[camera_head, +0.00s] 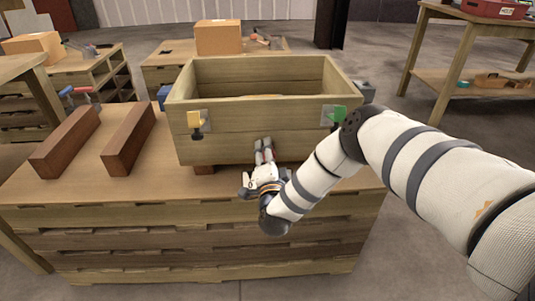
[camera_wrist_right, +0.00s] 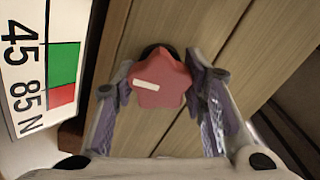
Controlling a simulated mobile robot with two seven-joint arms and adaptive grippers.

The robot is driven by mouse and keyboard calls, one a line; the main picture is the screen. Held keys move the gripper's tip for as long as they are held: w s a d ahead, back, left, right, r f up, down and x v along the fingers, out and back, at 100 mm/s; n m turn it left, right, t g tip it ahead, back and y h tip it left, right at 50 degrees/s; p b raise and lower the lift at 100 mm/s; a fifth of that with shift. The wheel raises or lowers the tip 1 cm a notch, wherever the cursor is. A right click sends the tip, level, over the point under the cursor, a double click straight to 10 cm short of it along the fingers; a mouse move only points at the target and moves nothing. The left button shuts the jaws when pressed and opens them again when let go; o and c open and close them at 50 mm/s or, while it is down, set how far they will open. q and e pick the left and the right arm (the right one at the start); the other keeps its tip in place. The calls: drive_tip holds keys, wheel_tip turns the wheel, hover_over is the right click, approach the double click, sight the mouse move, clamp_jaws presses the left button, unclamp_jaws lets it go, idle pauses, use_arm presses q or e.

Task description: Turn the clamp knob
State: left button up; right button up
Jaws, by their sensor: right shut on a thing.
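The clamp knob (camera_wrist_right: 160,80) is a red, star-shaped knob with a white mark across its face. It shows in the right wrist view in front of wooden boards, on a dark round base. My right gripper (camera_wrist_right: 164,90) has one finger on each side of the knob and is shut on it. In the head view, my right gripper (camera_head: 264,149) reaches to the lower front wall of a wooden box (camera_head: 270,148); I cannot make out the knob there. A white gauge label (camera_wrist_right: 45,65) with "45", "85 N", a green band and a red band stands left of the knob. My left gripper is not in view.
My right arm crosses the front right.

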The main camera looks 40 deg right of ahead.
drive_tip(key=o, duration=1.2)
drive_tip(key=v, duration=1.2)
